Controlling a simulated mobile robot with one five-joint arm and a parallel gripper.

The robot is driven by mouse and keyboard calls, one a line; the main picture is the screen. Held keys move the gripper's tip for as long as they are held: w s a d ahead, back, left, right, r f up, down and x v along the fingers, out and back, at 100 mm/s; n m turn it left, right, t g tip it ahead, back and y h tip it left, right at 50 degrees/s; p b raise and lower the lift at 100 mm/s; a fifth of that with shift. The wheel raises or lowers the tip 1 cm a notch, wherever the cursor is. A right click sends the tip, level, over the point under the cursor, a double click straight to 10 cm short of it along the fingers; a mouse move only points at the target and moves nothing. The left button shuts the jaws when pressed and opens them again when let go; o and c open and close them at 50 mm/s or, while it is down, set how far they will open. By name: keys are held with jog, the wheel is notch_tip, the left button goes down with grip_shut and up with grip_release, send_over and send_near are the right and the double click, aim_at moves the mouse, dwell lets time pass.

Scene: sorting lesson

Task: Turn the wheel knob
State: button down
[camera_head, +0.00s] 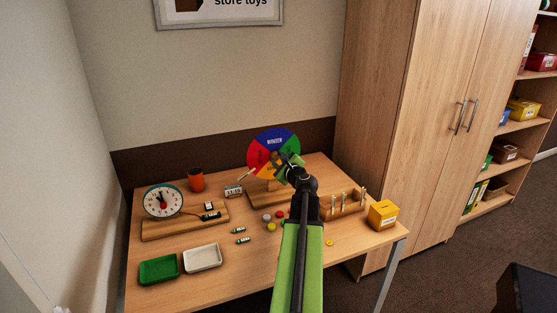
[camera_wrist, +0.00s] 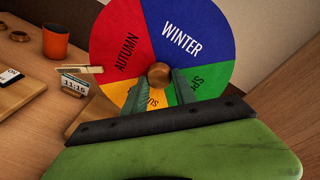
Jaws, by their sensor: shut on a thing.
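The season wheel (camera_head: 274,141) stands upright on a wooden base at the back of the table, with blue, red, yellow and green sectors. In the wrist view the wheel (camera_wrist: 188,38) fills the upper middle, with WINTER at the upper right and AUTUMN at the left. Its round wooden knob (camera_wrist: 158,75) is at the centre. My gripper (camera_head: 283,160) is at the wheel's front. In the wrist view my gripper's two green fingers (camera_wrist: 160,88) stand on either side of the knob, shut on it. My arm hides part of the wheel's lower right.
A green tray (camera_head: 158,270) and a white tray (camera_head: 202,257) lie at the front left. A peg rack (camera_head: 345,206) and yellow box (camera_head: 383,214) stand right.

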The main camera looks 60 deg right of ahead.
jog(key=n, duration=0.4)
jog(key=shift+a+h, duration=0.1)
jog(key=shift+h, duration=0.2)
jog(key=n+b, duration=0.1)
jog(key=n, duration=0.3)
jog(key=shift+a+g+h, duration=0.1)
jog(key=shift+g+h, duration=0.2)
jog(key=shift+h, duration=0.1)
jog(key=n+b, duration=0.1)
jog(key=n, duration=0.3)
jog(key=shift+w+a+h, duration=0.1)
jog(key=shift+h, duration=0.2)
jog(key=n+b, duration=0.1)
jog(key=n, duration=0.3)
jog(key=shift+n, duration=0.4)
jog(key=n+b, duration=0.1)
jog(key=n, duration=0.3)
jog(key=shift+f+n+t+h, duration=0.1)
jog(key=shift+n+t+h, duration=0.2)
jog(key=shift+t+h, duration=0.1)
jog(key=n+b, duration=0.1)
jog(key=n, duration=0.3)
jog(key=shift+n+t, duration=0.4)
jog(key=n+b, duration=0.1)
jog(key=n, duration=0.4)
jog(key=shift+t, duration=0.3)
jog(key=n+y, duration=0.1)
jog(key=n, duration=0.3)
jog(key=shift+n, duration=0.3)
